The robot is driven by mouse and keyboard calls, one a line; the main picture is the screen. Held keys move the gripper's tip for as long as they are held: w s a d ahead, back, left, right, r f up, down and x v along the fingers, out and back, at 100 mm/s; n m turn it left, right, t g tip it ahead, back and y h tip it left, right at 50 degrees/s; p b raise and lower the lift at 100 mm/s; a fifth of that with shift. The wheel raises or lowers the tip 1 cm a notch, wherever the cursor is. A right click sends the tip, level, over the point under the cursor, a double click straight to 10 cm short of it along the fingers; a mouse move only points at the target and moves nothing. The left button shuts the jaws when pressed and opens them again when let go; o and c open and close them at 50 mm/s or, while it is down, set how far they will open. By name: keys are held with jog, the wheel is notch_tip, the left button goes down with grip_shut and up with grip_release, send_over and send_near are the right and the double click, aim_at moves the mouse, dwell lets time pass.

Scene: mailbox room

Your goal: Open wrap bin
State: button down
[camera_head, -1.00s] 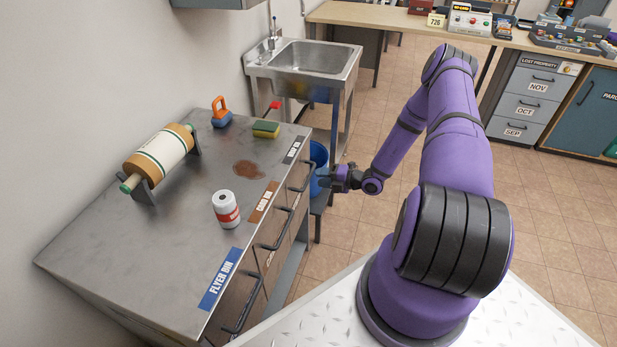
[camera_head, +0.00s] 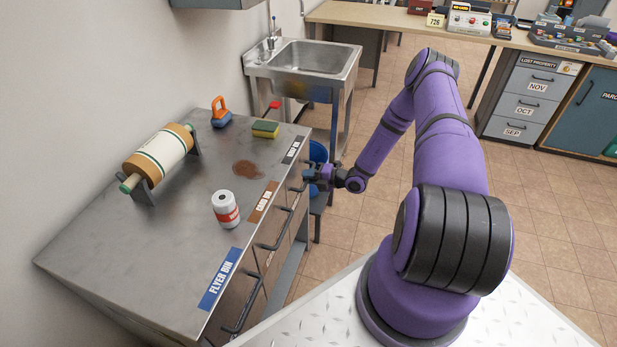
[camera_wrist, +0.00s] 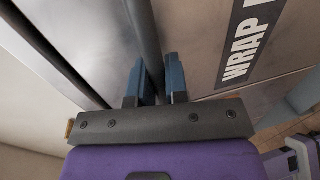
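The wrap bin is the far drawer of the steel counter, marked by the dark WRAP BIN label (camera_head: 293,150). The label also shows in part in the wrist view (camera_wrist: 248,38). Its dark bar handle (camera_wrist: 143,25) runs between my gripper's two blue fingers (camera_wrist: 160,82). The fingers lie close along both sides of the bar, and my gripper looks shut on it. In the head view my gripper (camera_head: 312,178) is at the counter's right front, covering part of the handle. The wrap bin's front looks flush with the counter.
The counter (camera_head: 130,245) bears a roller (camera_head: 158,157), an orange-handled tool (camera_head: 221,113), a sponge (camera_head: 265,129), a brown stain and a white-red can (camera_head: 226,209). Two nearer drawers have similar handles. A sink (camera_head: 305,62) and a blue bin (camera_head: 318,155) stand beyond. Floor is clear to the right.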

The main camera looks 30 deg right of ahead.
jog(key=shift+s, duration=0.1)
jog(key=f+v, duration=0.2)
jog(key=v, duration=1)
jog(key=s+f+v, duration=0.1)
jog(key=f+v, duration=0.2)
jog(key=v, duration=0.9)
jog(key=d+f+v, duration=0.1)
jog(key=f+v, duration=0.1)
jog(key=v, duration=1)
jog(key=shift+s+f, duration=0.25)
jog(key=shift+f, duration=0.15)
jog(key=c, duration=1.1)
grip_release()
jog(key=v, duration=1)
jog(key=shift+s+d, duration=0.2)
jog(key=shift+s, duration=0.1)
